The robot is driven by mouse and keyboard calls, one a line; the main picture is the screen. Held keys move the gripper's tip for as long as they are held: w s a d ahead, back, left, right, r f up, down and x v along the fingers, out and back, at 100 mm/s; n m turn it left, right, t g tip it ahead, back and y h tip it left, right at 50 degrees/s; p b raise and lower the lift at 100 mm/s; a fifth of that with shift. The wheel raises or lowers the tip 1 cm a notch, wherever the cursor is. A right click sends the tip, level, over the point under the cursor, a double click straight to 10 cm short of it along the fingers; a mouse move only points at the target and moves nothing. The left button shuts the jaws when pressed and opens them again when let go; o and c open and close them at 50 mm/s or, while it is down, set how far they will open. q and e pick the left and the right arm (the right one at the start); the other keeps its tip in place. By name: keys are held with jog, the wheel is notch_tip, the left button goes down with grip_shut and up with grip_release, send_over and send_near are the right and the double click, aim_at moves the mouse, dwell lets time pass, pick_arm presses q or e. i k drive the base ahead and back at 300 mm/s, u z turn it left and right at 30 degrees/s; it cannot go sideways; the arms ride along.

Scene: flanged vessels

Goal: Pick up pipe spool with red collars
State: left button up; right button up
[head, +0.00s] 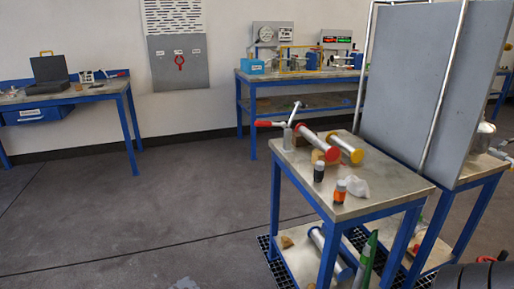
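The pipe spool with red collars (314,141) is a silver tube lying slanted on the near table. One red collar is at its near right end and another at its far left end. It appears to rest on a wooden block. A similar spool with yellow collars (344,146) lies close beside it on the right. Neither of my grippers shows in the head view.
The near table (385,188) has a blue frame. A red-handled metal device (288,132) stands by the spool's far end. A dark bottle (319,172), an orange-banded bottle (340,190) and a white cloth (355,188) are nearer. A grey panel (410,85) rises behind. Floor at left is clear.

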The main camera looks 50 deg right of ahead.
aim_at(332, 153)
jog(key=i, duration=1.2)
jog(key=z, duration=0.9)
jog(key=i, duration=1.8)
jog(key=z, duration=1.9)
jog(key=i, duration=0.65)
jog(key=z, duration=0.65)
